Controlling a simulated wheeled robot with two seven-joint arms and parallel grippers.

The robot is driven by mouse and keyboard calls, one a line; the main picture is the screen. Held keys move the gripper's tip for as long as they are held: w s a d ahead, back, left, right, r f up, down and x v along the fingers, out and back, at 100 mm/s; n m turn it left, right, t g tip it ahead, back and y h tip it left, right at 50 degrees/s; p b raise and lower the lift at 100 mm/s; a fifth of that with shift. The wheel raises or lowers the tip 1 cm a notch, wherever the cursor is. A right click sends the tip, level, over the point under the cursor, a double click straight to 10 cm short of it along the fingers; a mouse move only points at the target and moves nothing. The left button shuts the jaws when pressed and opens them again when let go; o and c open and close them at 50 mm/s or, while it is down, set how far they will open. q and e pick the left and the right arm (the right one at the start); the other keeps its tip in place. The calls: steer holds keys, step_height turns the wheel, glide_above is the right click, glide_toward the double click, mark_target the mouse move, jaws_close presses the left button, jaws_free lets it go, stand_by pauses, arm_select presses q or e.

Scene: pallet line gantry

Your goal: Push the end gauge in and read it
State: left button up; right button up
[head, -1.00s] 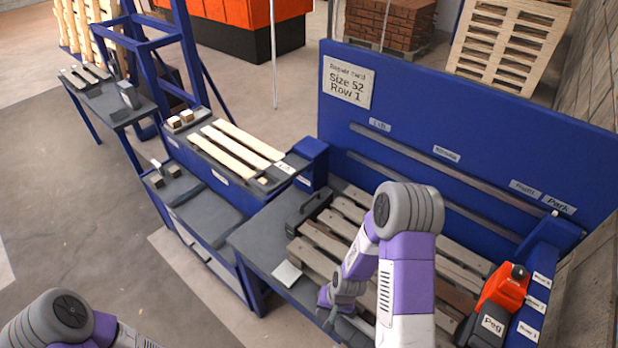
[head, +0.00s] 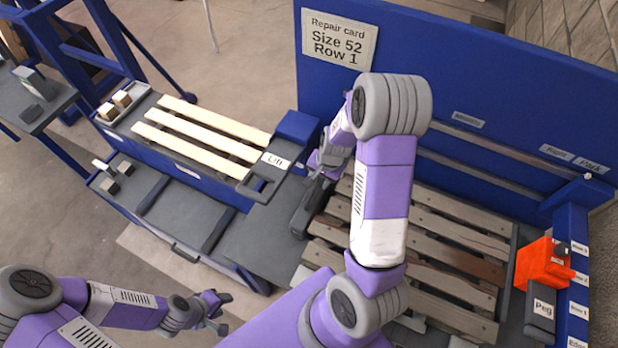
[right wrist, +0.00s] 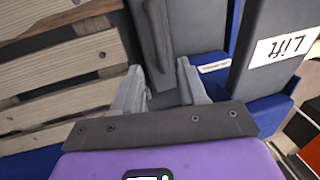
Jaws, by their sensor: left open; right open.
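A dark grey block with a raised bar (head: 308,208) stands at the left end of the pallet (head: 440,236); it looks like the end gauge, but I read no label or reading on it. My right gripper (head: 322,168) is at the far end of this block, partly hidden by my arm. In the right wrist view my right gripper (right wrist: 158,68) is open and empty, with the bar (right wrist: 158,30) just beyond its fingertips; contact cannot be told. My left gripper (head: 220,312) is open and empty, low at the left, away from the bench. The repair card (head: 339,37) reads "Size 52, Row 1".
A grey plate marked "Lift" (head: 268,180) lies beside the block, near a rack of pale slats (head: 180,134). A blue back panel (head: 480,75) rises behind the pallet. An orange tool (head: 543,263) sits above a "Peg" holder (head: 540,312) at the right.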

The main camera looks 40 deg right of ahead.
mark_target(315, 189)
steer(key=f, duration=0.4)
steer(key=w+f, duration=0.1)
steer(key=f, duration=0.1)
steer(key=shift+a, duration=0.25)
steer(key=shift+c, duration=0.3)
jaws_close()
steer(key=shift+b, duration=0.3)
